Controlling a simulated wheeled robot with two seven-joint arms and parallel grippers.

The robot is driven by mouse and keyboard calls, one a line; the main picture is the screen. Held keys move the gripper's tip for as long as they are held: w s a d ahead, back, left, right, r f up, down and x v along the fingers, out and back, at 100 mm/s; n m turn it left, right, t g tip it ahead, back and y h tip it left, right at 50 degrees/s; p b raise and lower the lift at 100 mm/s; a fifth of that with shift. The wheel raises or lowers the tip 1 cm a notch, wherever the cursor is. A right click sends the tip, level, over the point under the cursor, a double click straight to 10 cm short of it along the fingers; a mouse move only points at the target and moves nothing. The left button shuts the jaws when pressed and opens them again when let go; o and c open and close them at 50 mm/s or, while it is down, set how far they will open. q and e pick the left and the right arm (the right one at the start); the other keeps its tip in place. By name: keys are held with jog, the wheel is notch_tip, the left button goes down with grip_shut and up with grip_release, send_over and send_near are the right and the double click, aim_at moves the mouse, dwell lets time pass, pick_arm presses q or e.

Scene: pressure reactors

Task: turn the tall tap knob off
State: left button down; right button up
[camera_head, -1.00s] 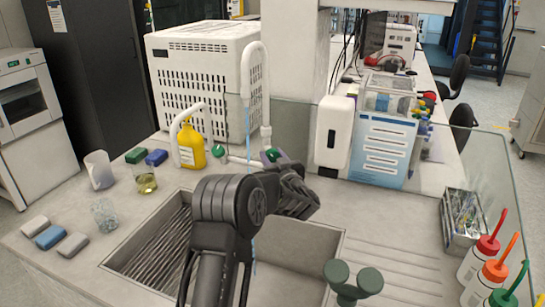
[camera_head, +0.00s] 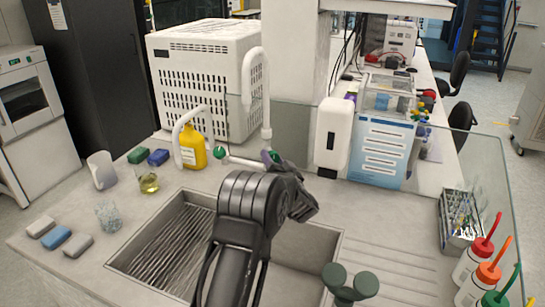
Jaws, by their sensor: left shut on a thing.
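The tall white tap (camera_head: 256,85) rises behind the sink (camera_head: 180,238), its spout arching over at the top. Its green knob (camera_head: 271,156) sits at the tap's base and is mostly hidden by my gripper. My left gripper (camera_head: 275,161) is shut on this knob, with the arm reaching over the sink from the front. No water stream shows below the tall spout. A lower white tap (camera_head: 180,140) stands to the left, with another green knob (camera_head: 219,152) between the two taps. My right gripper is out of view.
A yellow bottle (camera_head: 193,153) stands behind the lower tap. A white dispenser (camera_head: 333,137) is right of the tall tap. Grey-green eyewash heads (camera_head: 350,284) stand at the front right. Glassware and sponges lie left of the sink; the ribbed drainboard (camera_head: 390,225) is clear.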

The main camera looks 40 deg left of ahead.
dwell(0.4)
pick_arm(q)
jog(key=c, duration=0.9)
grip_release()
jog(key=shift+o, duration=0.2)
jog(key=b+v, duration=0.2)
jog(key=v, duration=0.5)
jog(key=shift+s+d, duration=0.2)
jog(key=shift+d, duration=0.15)
jog(key=shift+f, duration=0.15)
